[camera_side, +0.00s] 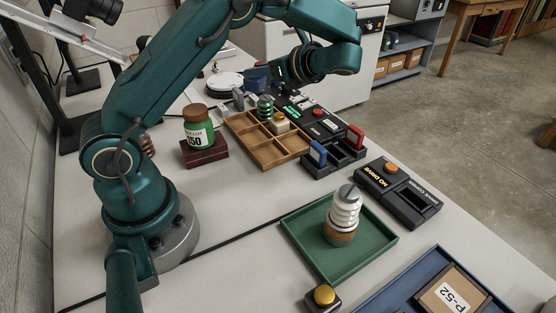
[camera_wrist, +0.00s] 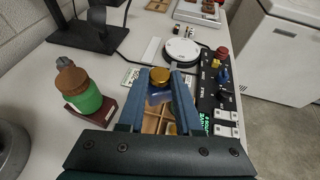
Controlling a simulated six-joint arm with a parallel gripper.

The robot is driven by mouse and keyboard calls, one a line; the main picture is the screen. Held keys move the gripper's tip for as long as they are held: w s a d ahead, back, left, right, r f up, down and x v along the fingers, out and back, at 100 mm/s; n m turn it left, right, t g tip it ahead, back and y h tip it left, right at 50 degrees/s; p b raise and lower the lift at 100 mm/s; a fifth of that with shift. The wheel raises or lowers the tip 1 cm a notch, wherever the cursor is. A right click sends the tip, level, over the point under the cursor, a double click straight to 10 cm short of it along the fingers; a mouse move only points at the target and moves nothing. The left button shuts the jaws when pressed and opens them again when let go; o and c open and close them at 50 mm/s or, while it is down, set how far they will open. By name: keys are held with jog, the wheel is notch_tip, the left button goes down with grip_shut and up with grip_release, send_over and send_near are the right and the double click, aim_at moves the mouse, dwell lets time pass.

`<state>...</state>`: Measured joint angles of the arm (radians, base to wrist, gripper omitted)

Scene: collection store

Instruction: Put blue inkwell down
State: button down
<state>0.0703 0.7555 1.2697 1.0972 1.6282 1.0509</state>
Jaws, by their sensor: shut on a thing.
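The blue inkwell (camera_wrist: 157,97) has a gold-brown lid and sits between the two blue fingers of my gripper (camera_wrist: 157,88) in the wrist view. My gripper is shut on it. The wooden compartment tray (camera_wrist: 150,126) shows below and in front of the inkwell there. In the side view my gripper (camera_side: 258,76) reaches in near the far end of the wooden tray (camera_side: 262,158). The inkwell is small and mostly hidden there, and I cannot tell whether it touches anything below.
A green jar (camera_side: 198,128) stands on a dark red block left of the tray. A green-striped coil (camera_side: 265,107) and a pale block with a yellow top (camera_side: 279,122) are in the tray. Black switch panels (camera_side: 322,122) line its right. A white round plate (camera_wrist: 182,54) lies beyond.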

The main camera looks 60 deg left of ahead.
jog(key=shift+s+a+f+n+g+h, duration=0.25)
jog(key=shift+a+f, duration=0.55)
jog(key=shift+f, duration=1.15)
jog(key=shift+s+a+f+n+g, duration=0.4)
jog(key=shift+a+f, duration=0.4)
jog(key=shift+f, duration=1.1)
jog(key=shift+s+a+f+n+g+h, duration=0.15)
jog(key=shift+a+f+n+g, duration=0.45)
jog(key=shift+f, duration=1.35)
jog(key=shift+a+f+m, duration=0.15)
jog(key=shift+a+m, duration=0.05)
jog(key=shift+m, duration=0.05)
jog(key=c, duration=0.6)
grip_release()
